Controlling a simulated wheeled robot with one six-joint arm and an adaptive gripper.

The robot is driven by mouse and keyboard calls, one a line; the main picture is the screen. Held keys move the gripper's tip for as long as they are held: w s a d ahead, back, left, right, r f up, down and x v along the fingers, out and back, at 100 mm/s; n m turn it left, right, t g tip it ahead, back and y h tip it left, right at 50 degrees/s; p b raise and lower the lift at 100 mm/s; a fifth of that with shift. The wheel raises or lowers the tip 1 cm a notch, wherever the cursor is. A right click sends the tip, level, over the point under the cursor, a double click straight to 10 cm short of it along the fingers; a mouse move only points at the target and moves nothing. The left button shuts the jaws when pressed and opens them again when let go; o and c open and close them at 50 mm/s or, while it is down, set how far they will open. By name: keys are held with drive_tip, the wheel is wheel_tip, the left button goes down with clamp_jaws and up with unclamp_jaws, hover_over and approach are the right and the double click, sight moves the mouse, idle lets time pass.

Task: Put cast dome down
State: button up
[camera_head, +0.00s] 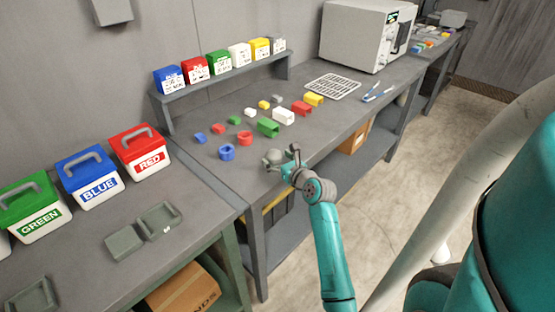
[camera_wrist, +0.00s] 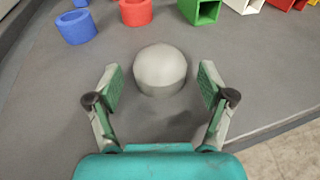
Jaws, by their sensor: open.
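The cast dome (camera_wrist: 160,70) is a plain light grey rounded piece. In the wrist view it rests on the grey bench top, centred just ahead of my gripper (camera_wrist: 160,88). My gripper's two green-padded fingers are spread wide, one on each side of the dome, with a gap between each finger and the dome. In the head view the dome (camera_head: 272,156) is small and sits at the bench's front edge beside my gripper (camera_head: 282,158), partly covered by it.
A blue ring (camera_wrist: 76,27) and a red ring (camera_wrist: 136,11) stand behind the dome, with a green square tube (camera_wrist: 200,10) to their right. The bench's front edge (camera_wrist: 270,130) is close on the right. A white oven-like box (camera_head: 362,36) stands farther along the bench.

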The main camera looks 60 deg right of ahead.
drive_tip(key=shift+r, duration=0.15)
drive_tip(key=v, duration=1.2)
drive_tip(key=s+a+f+n+y, duration=0.1)
drive_tip(key=s+a+f+n, duration=0.15)
drive_tip(key=a+n, duration=0.45)
drive_tip(key=s+a+f+n, duration=0.1)
drive_tip(key=a+f+n, duration=0.35)
drive_tip(key=a, duration=0.55)
drive_tip(key=s+a+f+n+y, duration=0.1)
drive_tip(key=s+a+f+n, duration=0.15)
drive_tip(key=a+n, duration=0.45)
drive_tip(key=s+a+r+n+y, duration=0.2)
drive_tip(key=s+a+n, duration=0.5)
drive_tip(key=n, duration=0.4)
drive_tip(key=s+a+r+n+t+y, duration=0.1)
drive_tip(key=s+a+r+n+y, duration=0.2)
drive_tip(key=s+a+n, duration=0.5)
drive_tip(key=s+n, duration=0.1)
drive_tip(key=n, duration=0.3)
drive_tip(key=shift+r+y, duration=0.25)
drive_tip(key=shift+y, duration=0.05)
drive_tip(key=shift+s+a, duration=0.1)
drive_tip(key=shift+s, duration=0.05)
